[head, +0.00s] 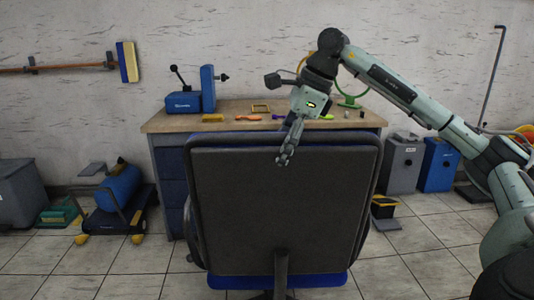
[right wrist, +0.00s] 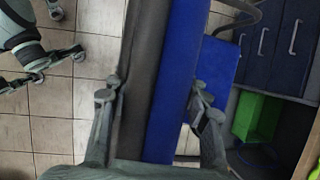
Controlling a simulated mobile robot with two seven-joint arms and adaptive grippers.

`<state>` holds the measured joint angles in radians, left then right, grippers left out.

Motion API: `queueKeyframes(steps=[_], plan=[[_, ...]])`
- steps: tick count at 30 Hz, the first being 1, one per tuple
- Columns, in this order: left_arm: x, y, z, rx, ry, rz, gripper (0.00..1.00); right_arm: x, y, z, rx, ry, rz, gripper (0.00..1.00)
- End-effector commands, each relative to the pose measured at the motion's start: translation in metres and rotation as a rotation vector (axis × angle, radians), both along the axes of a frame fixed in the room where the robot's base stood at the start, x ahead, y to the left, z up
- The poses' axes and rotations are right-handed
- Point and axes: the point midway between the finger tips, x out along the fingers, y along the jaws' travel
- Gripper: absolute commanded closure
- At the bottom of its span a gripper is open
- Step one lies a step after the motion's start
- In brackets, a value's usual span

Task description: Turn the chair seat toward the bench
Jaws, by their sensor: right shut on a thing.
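The chair (head: 285,205) stands in front of the bench (head: 162,124), with its dark backrest facing me. A strip of blue seat (head: 315,281) shows below the backrest. In the right wrist view the backrest (right wrist: 143,90) is seen edge-on, grey on one side and blue on the other, with the blue seat (right wrist: 218,60) beyond it on the bench drawers' side. My right gripper (head: 286,157) is shut on the backrest's top edge; in the right wrist view its fingers (right wrist: 155,97) lie on either side of it. My left gripper is not in view.
A blue machine (head: 184,102) and several small coloured items sit on the bench top. A blue tank on a wheeled cart (head: 118,187) stands left, and grey (head: 402,165) and blue (head: 440,165) bins stand right. Tiled floor is open on both sides of the chair.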

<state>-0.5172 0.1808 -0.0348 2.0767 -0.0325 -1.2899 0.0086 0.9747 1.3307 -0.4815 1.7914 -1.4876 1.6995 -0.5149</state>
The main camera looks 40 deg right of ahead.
Motion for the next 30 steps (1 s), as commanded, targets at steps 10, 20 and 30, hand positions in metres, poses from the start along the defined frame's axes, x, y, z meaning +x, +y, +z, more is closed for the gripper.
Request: queueKeyframes(steps=[10, 20, 30], plan=[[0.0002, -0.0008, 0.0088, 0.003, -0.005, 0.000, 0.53, -0.0091, -0.0113, -0.0007, -0.002, 0.004, 0.055, 1.00], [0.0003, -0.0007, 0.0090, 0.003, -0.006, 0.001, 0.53, -0.0090, -0.0114, -0.0005, -0.001, 0.003, 0.056, 0.52], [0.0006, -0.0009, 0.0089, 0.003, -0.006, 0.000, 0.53, -0.0086, -0.0112, -0.0003, -0.001, 0.002, 0.056, 0.32]])
